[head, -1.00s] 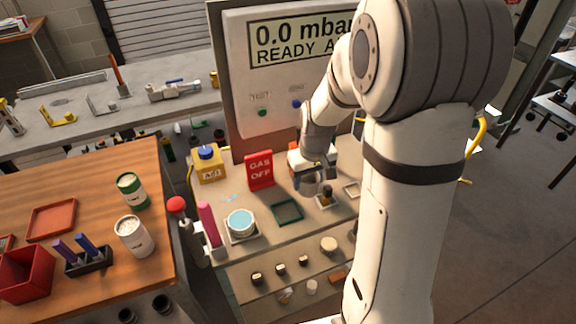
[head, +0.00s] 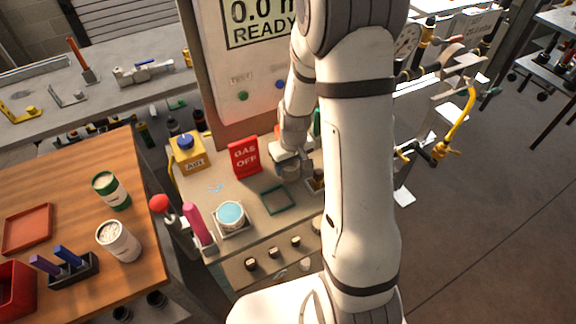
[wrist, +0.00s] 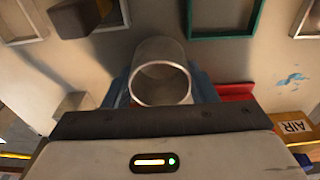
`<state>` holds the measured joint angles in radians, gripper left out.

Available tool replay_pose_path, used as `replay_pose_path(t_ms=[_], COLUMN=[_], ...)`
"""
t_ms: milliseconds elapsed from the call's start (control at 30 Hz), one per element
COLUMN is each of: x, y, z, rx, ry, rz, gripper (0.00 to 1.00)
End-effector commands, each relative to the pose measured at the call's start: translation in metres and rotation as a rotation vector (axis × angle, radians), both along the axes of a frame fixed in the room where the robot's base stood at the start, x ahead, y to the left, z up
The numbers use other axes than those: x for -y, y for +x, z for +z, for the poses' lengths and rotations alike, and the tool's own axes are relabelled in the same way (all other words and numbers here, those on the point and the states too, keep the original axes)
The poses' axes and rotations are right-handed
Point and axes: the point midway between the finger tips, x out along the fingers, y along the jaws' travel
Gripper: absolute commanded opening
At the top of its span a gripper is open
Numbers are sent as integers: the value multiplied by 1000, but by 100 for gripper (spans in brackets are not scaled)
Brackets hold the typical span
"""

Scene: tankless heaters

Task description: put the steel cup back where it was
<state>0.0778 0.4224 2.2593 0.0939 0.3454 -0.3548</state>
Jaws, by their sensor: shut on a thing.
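My gripper (head: 290,160) is shut on the steel cup (head: 288,173), above the bench shelf below the display panel. In the wrist view, the grey metal cup (wrist: 160,75) sits between the blue fingers of my gripper (wrist: 160,90), its round rim facing the camera. An empty green square frame (head: 277,210) lies on the shelf, just in front of the cup. In the wrist view the green frame (wrist: 258,22) is at the upper right, apart from the cup. Whether the cup touches the shelf is hard to tell.
A red GAS OFF sign (head: 245,157) stands left of my gripper. A yellow AIR container (head: 188,155) and a blue-topped round vessel (head: 230,215) are further left. A small dark item (head: 316,180) is close on the right, partly behind my arm.

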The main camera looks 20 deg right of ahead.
Motion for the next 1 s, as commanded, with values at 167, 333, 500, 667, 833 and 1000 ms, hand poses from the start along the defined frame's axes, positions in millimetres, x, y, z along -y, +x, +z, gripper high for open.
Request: replay_pose_path(t_ms=[167,333,500,667,833,1000], x=[0,0,-1,-1,-1,-1], y=[0,0,0,0,0,0], z=[-11,-11,-16,-14,-14,-14], rx=[2,2,2,1,1,1], ry=[0,-1,0,0,0,0], rz=[-1,0,0,1,1,1], gripper=[21,21,21,64,73,73])
